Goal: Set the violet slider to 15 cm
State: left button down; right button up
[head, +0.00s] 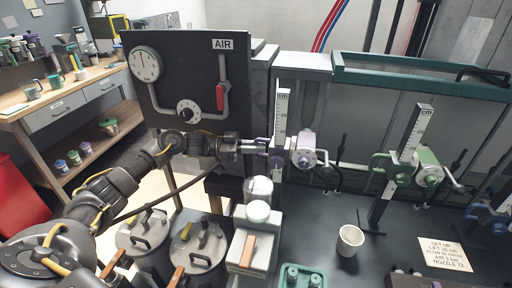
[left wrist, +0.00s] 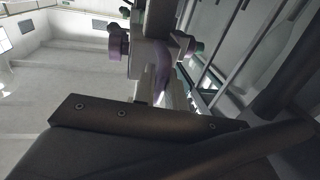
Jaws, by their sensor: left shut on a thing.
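The violet slider (head: 304,148) is a pale violet block with a round knob on an upright white scale post (head: 283,112) marked in cm. It sits partway up the post, but the exact reading is too small to tell. My left gripper (head: 268,147) reaches in from the left and is shut on the slider's left side. In the left wrist view the slider's violet knob (left wrist: 118,42) shows beyond a large dark gripper part (left wrist: 140,118); the fingertips' contact is hidden there. My right gripper is not in view.
A similar stand with a green slider (head: 430,172) is to the right. A white cup (head: 350,240) and a printed set-up card (head: 444,253) lie on the dark bench. The black AIR panel (head: 185,75) stands behind my left arm. Lidded metal pots (head: 198,240) stand below it.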

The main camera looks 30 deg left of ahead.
pick_arm(q)
jog(key=shift+f, duration=0.1)
jog(key=c, duration=1.6)
grip_release()
jog(key=shift+o, duration=0.2)
jog(key=shift+a, duration=0.15)
jog(key=b+v, duration=0.3)
jog(key=v, duration=0.7)
jog(key=shift+s+a, duration=0.2)
jog(key=shift+a, duration=0.05)
